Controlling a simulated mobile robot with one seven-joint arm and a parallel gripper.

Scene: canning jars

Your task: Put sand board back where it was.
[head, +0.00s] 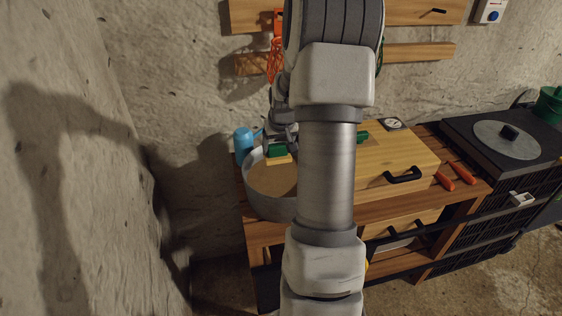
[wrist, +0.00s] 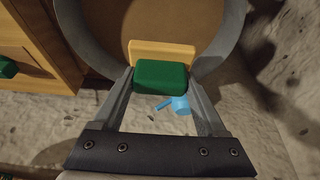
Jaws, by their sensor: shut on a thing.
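The sand board, a pale wooden board (wrist: 150,54) with a green grip block, is held by my gripper (wrist: 162,82). Both fingers close on the sides of the green block. In the head view the sand board (head: 279,156) shows small, over the back part of a round grey tub (head: 263,206) with a flat brown, sand-like fill. The tub's rim (wrist: 237,25) also shows in the wrist view. I cannot tell whether the board touches the fill. My arm hides the tub's right side in the head view.
A light blue can (head: 243,142) stands behind the tub by the wall. A black stove-like unit (head: 490,145) stands further right. Wall boards (head: 415,52) hang above.

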